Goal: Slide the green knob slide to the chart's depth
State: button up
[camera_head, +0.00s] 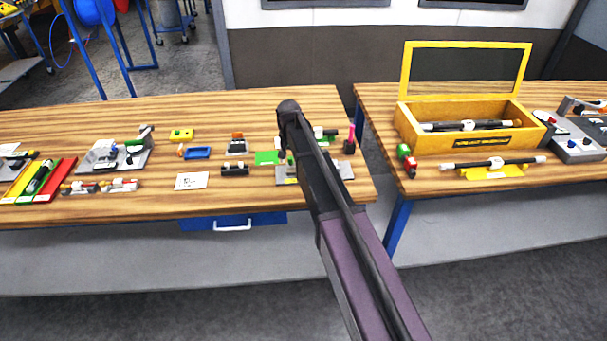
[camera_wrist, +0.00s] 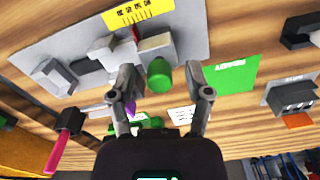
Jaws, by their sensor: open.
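The green knob (camera_wrist: 159,72) shows end-on in the wrist view, beside light grey blocks on a grey plate (camera_wrist: 45,42) with a yellow label (camera_wrist: 138,12). My gripper (camera_wrist: 161,77) is open, one fingertip on each side of the knob, with a visible gap on both sides. In the head view my arm hides the knob; the plate (camera_head: 345,168) shows partly beside my gripper (camera_head: 285,158). A white card (camera_head: 192,181) with dark marks lies on the bench to the left. I cannot tell whether it is the chart or read any depth.
A green READY card (camera_wrist: 230,76) lies beside the plate. A dark block (camera_wrist: 292,95) stands beyond it, and a pink-handled tool (camera_wrist: 58,150) stands on the other side. A yellow case (camera_head: 462,132) sits on the right bench. Bare wood lies along the left bench's front.

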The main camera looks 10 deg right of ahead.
jog(key=shift+a, duration=0.15)
jog(key=shift+a, duration=0.85)
notch_tip(320, 180, up, 14)
jog(key=p, duration=1.4)
jog(key=s+d+f+n+b, duration=0.1)
jog(key=s+d+f+b, duration=0.3)
jog(key=s, duration=0.5)
jog(key=s+d+f+n+b, duration=0.1)
jog(key=s+d+f+b, duration=0.4)
jog(key=s+f+b, duration=0.3)
jog(key=s+d+f+n+b, duration=0.1)
jog(key=s+d+f+b, duration=0.4)
jog(key=s, duration=0.5)
jog(key=shift+d+f+b, duration=0.15)
jog(key=shift+f+b, duration=0.6)
jog(key=w+a+r+m+p, duration=0.1)
jog(key=w+a+r+p, duration=0.3)
jog(key=w, duration=0.5)
jog(key=w+a+r+m+p, duration=0.1)
jog(key=w+a+r+p, duration=0.4)
jog(key=w+r+p, duration=0.3)
jog(key=w+a+r+m+p, duration=0.1)
jog(key=w+a+r+p, duration=0.3)
jog(key=w, duration=0.5)
notch_tip(320, 180, up, 3)
jog(key=p, duration=0.2)
jog(key=shift+w+a+f+p, duration=0.2)
jog(key=shift+w+a+p, duration=0.1)
jog(key=shift+w, duration=0.1)
